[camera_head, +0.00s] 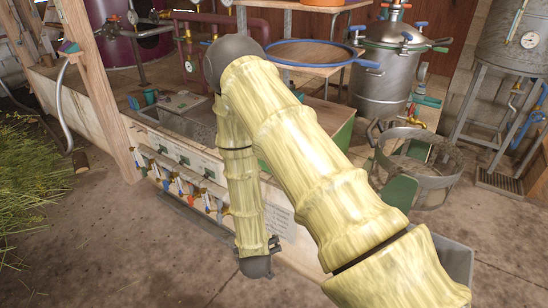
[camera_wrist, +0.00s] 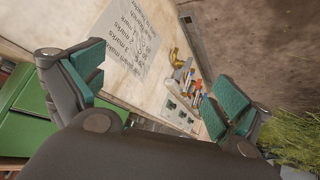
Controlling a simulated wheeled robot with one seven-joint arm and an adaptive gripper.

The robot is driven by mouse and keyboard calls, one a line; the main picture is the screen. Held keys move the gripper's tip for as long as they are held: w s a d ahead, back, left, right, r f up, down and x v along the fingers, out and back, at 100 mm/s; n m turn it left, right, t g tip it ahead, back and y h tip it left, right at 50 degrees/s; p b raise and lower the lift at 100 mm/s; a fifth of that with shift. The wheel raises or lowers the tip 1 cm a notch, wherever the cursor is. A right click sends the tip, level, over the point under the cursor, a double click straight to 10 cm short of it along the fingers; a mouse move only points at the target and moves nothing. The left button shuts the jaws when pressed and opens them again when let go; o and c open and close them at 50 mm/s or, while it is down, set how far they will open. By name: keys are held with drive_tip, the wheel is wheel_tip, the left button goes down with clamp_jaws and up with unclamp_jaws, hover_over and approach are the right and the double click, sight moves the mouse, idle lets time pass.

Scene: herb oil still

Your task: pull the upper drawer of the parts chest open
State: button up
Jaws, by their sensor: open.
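My gripper (camera_wrist: 157,88) is open and empty in the wrist view, its two teal-padded fingers spread wide apart. In the head view only a dark part at the low end of my arm shows, in front of the pale bench. A green box-like body (camera_wrist: 28,132) lies at the lower left of the wrist view, behind and beside the left finger. It may be the parts chest, but I cannot tell for sure. A green side (camera_head: 343,133) also shows behind my arm in the head view. No drawer front or handle can be made out clearly; my arm and gripper cover much there.
The pale bench (camera_head: 190,165) carries a row of small taps (camera_head: 185,187) on its front and a lettered sheet (camera_wrist: 125,42). A metal ring stand (camera_head: 430,182) and a steel still (camera_head: 388,70) stand to the right. Bare floor (camera_head: 110,250) lies at the front left.

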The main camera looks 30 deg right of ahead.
drive_tip(key=w+d+r+m+t+h+b, duration=0.1)
drive_tip(key=w+d+r+m+h+b, duration=0.15)
drive_tip(key=w+d+r+b, duration=0.4)
drive_tip(key=w+d+r+m+t+h+b, duration=0.1)
drive_tip(key=w+r+m+h, duration=0.2)
drive_tip(key=w, duration=0.6)
drive_tip(key=w+d+r+m+g+h+b, duration=0.1)
drive_tip(key=w+d+r+m+h+b, duration=0.15)
drive_tip(key=r, duration=0.35)
drive_tip(key=w+d+r+m+g+h+b, duration=0.1)
drive_tip(key=d+r+m+g+h+b, duration=0.1)
drive_tip(key=r+h, duration=0.25)
drive_tip(key=b+x, duration=0.2)
drive_tip(key=x, duration=0.8)
drive_tip(key=shift+r, duration=0.3)
drive_tip(key=shift+w+d+y, duration=0.1)
drive_tip(key=shift+d+y, duration=0.05)
drive_tip(key=shift+y, duration=0.1)
drive_tip(key=c, duration=1.4)
drive_tip(key=p+v, duration=0.6)
drive_tip(key=v, duration=1.3)
drive_tip(key=shift+s+a+f, duration=0.15)
drive_tip(key=shift+s+a, duration=0.1)
